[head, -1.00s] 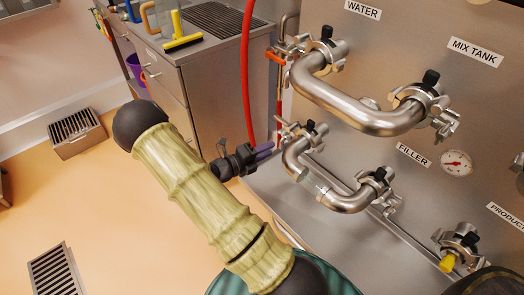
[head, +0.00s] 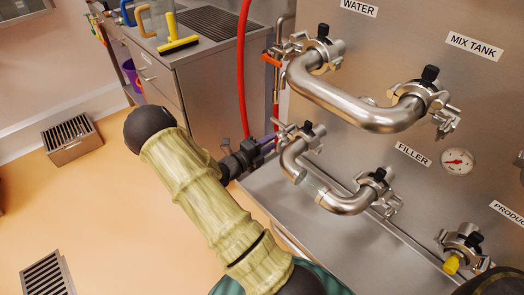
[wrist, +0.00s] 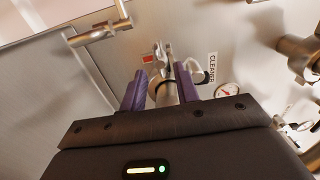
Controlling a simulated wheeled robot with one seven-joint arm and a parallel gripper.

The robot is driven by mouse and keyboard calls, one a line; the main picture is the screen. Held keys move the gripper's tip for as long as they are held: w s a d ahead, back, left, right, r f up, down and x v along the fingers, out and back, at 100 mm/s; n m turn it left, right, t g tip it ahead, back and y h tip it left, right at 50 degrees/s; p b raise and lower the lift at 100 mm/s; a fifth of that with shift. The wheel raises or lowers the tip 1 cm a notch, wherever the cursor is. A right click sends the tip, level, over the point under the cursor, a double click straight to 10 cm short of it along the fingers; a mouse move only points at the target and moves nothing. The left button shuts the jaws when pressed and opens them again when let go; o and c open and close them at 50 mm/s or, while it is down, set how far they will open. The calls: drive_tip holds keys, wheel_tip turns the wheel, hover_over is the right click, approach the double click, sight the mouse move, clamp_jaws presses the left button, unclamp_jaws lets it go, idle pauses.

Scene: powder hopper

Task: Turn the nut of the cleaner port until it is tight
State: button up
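The cleaner port's clamp (head: 308,131) is at the left end of the lower bent pipe (head: 345,202) on the steel panel. Its nut (head: 281,126) sticks out on the left side in the head view. In the wrist view, the clamp and nut (wrist: 164,56) show beyond the fingertips, left of the CLEANER label (wrist: 212,67). My gripper (head: 272,141) points at the clamp from the left and slightly below. In the wrist view, the purple fingers of my gripper (wrist: 160,78) are apart with nothing gripped between them. I cannot tell whether they touch the nut.
A larger bent pipe (head: 345,103) joins the WATER and MIX TANK ports just above. A red hose (head: 243,75) hangs behind my gripper. A steel cabinet (head: 195,85) stands at the back left. A capped port (head: 460,245) is lower right.

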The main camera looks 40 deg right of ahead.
sight(279, 136)
drive_tip(key=d+p, duration=0.1)
drive_tip(key=d, duration=0.3)
drive_tip(key=shift+w+d+p, duration=0.15)
drive_tip(key=shift+d+p, duration=0.15)
clamp_jaws()
